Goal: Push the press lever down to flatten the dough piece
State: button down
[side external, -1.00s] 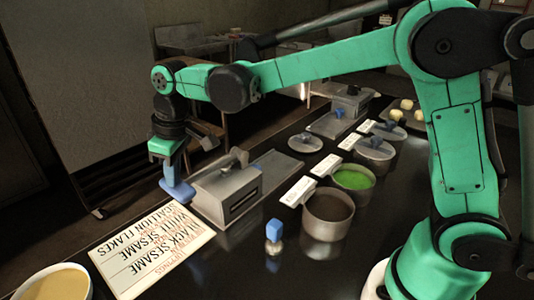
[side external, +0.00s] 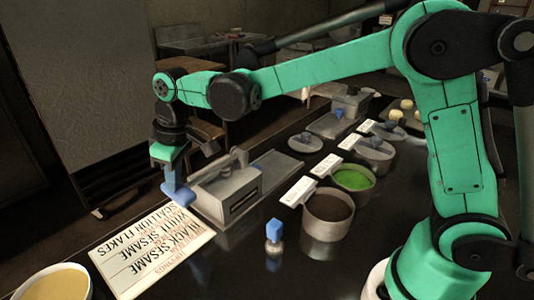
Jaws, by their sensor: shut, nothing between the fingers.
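A grey metal press (side external: 228,192) stands left of the middle on the dark counter. A raised grey arm with a dark end (side external: 238,158) shows on its top. My gripper (side external: 177,190) points down at the press's left end, shut with nothing held. A blue piece is at its tips, close beside or touching the press. I cannot tell whether this blue piece is all fingertip or partly the lever's handle. No dough piece can be made out at this press.
A lettered board (side external: 152,250) lies in front of the press. A blue-topped shaker (side external: 274,236), a dark-filled pot (side external: 328,213) and a green-filled pot (side external: 353,178) stand to the right. Another grey device (side external: 347,103) is farther back. A bowl (side external: 55,283) is front left.

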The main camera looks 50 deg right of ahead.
jog(key=shift+d+f, duration=0.15)
jog(key=shift+f, duration=0.9)
dwell(0.8)
dwell(0.3)
jog(key=shift+d+r, duration=0.2)
jog(key=shift+r, duration=1.3)
jog(key=shift+d+r, duration=0.15)
jog(key=shift+r, duration=1.3)
jog(key=shift+d+r, duration=0.2)
jog(key=shift+r, duration=1.3)
notch_tip(320, 180, up, 6)
